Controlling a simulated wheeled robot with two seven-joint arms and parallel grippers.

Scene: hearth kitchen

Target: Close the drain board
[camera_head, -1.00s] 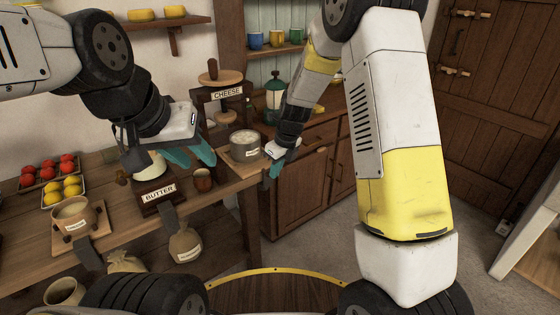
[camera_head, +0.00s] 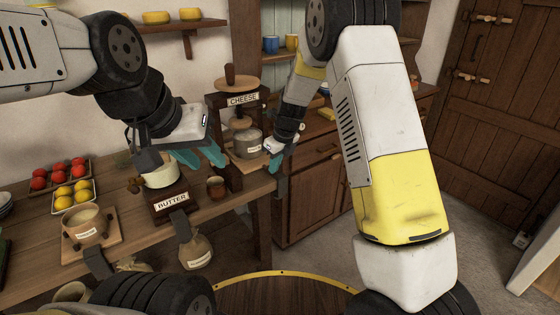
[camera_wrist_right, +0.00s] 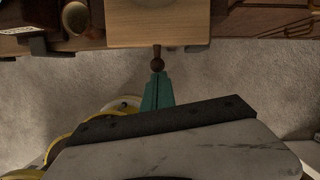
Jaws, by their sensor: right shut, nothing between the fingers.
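The drain board is a pale wooden slab (camera_head: 252,163) under the cheese press (camera_head: 238,101), which carries a CHEESE sign. A grey pot (camera_head: 247,143) stands on it, beneath the press's plunger. In the right wrist view, the board (camera_wrist_right: 158,25) has a dark round knob (camera_wrist_right: 157,62) on its front edge. My right gripper (camera_head: 273,164) is shut and empty, its tips (camera_wrist_right: 157,78) at the knob, seemingly touching it. My left gripper (camera_head: 203,160) appears open and empty, above the counter left of the press. The board's inner end is hidden.
A BUTTER box (camera_head: 171,199), a small brown cup (camera_head: 216,186) and a white pot (camera_head: 160,174) stand left of the press. A crock (camera_head: 85,222) and trays of red and yellow fruit (camera_head: 73,194) are further left. Cabinets (camera_head: 316,190) stand behind my right arm.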

